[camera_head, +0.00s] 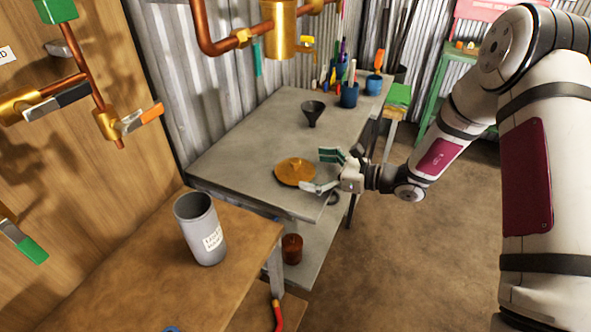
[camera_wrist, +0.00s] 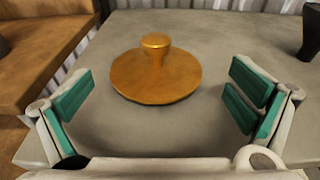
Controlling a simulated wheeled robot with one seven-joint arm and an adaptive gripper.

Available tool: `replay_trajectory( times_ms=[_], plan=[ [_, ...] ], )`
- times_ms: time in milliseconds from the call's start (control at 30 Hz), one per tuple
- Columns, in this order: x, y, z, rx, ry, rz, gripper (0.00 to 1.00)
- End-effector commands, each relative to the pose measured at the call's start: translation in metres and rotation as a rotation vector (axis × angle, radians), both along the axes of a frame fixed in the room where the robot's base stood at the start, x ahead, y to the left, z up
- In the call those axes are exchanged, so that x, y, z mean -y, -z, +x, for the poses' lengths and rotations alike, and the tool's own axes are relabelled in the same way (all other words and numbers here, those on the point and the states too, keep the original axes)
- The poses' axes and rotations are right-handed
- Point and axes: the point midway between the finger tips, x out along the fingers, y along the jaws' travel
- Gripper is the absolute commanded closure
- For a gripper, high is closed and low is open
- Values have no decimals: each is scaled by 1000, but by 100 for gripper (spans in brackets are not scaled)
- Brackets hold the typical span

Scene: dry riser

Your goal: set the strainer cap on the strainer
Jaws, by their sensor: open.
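The strainer cap (camera_head: 294,172) appears to be the brass-coloured round disc with a knob. It lies flat, knob up, on the grey bench near its front edge. In the wrist view the cap (camera_wrist: 155,78) is ahead of my gripper (camera_wrist: 162,102), centred between the fingers, which are wide apart and not touching it. In the head view my gripper (camera_head: 322,170) is open and empty, just right of the cap. A brass cylindrical body (camera_head: 280,30) on the copper pipe may be the strainer; its top is at the picture's upper edge.
A dark funnel (camera_head: 312,112) and tool cups (camera_head: 349,95) stand farther back on the grey bench (camera_head: 240,150). A grey bin (camera_head: 201,228) stands on the wooden bench at left. Copper pipes and valves (camera_head: 107,122) stick out from the wooden wall.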

Motion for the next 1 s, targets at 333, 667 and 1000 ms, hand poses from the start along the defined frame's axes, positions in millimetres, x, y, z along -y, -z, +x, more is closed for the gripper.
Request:
replay_trajectory(
  times_ms=[333, 667, 1000],
  plan=[
    [-44, 3, 11, 0, -3, 0, 0],
    [-49, 4, 14, 1, -1, 0, 2],
    [-49, 4, 13, 1, -2, 0, 79]
  ],
)
